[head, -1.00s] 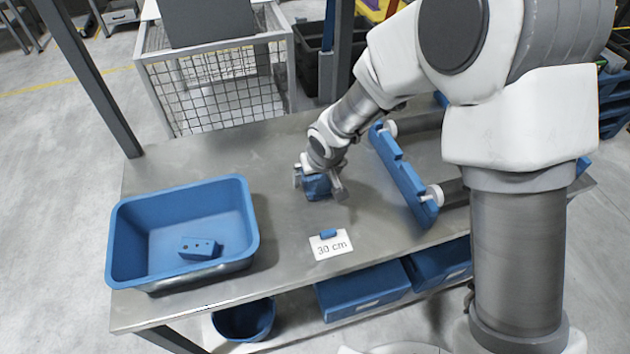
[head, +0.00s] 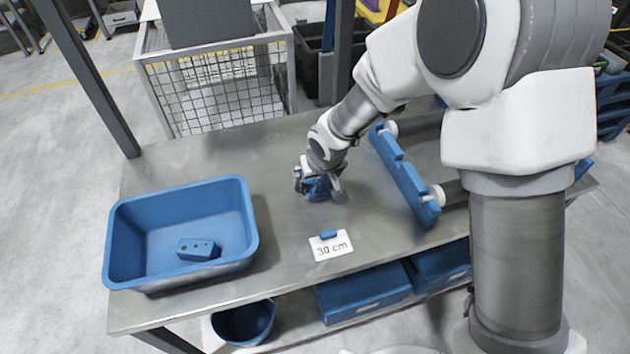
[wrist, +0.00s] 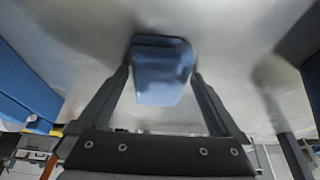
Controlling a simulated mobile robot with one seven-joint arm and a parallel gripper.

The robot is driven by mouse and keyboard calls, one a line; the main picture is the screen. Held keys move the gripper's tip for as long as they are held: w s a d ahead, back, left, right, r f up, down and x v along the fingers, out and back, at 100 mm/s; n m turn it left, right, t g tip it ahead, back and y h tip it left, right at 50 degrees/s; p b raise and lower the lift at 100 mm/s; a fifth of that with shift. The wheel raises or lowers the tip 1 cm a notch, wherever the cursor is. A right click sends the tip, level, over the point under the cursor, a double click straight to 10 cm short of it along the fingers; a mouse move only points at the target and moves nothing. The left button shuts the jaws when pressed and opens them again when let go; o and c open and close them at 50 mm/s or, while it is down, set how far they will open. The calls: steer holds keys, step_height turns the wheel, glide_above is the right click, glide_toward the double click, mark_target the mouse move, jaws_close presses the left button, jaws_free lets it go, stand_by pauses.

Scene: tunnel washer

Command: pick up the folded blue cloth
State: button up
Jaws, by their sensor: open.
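The folded blue cloth (head: 318,190) lies on the metal table below my gripper (head: 319,184). In the head view the wrist and fingers partly cover it. In the wrist view the cloth (wrist: 162,68) is a rounded blue block between the two dark fingertips of my gripper (wrist: 161,76). One finger stands on each side, with a thin gap at the right finger; at the left I cannot tell whether it touches. My gripper is open and holds nothing.
A blue tub (head: 240,225) with a small blue block (head: 198,249) in it stands at the left. A "30 cm" card (head: 331,246) lies in front of my gripper. A blue rack with rollers (head: 408,178) stands close on the right. Bare tabletop lies between tub and gripper.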

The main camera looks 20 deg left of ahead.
mark_target(317, 179)
steer(key=c, duration=1.3)
steer(key=shift+r+p, duration=0.15)
steer(key=shift+p, duration=0.15)
steer(key=shift+r, duration=0.15)
step_height(317, 179, up, 5)
steer(key=shift+f+p, duration=0.1)
steer(key=shift+p, duration=0.7)
steer(key=d+r+p, duration=0.1)
steer(key=d+r, duration=0.1)
steer(key=d, duration=0.1)
steer(key=w+d+r+p, duration=0.1)
steer(key=d+r, duration=0.1)
steer(key=d, duration=0.2)
steer(key=d+r+p, duration=0.1)
steer(key=d+r, duration=0.1)
steer(key=d, duration=0.2)
steer(key=shift+w+d, duration=0.25)
steer(key=shift+w, duration=0.15)
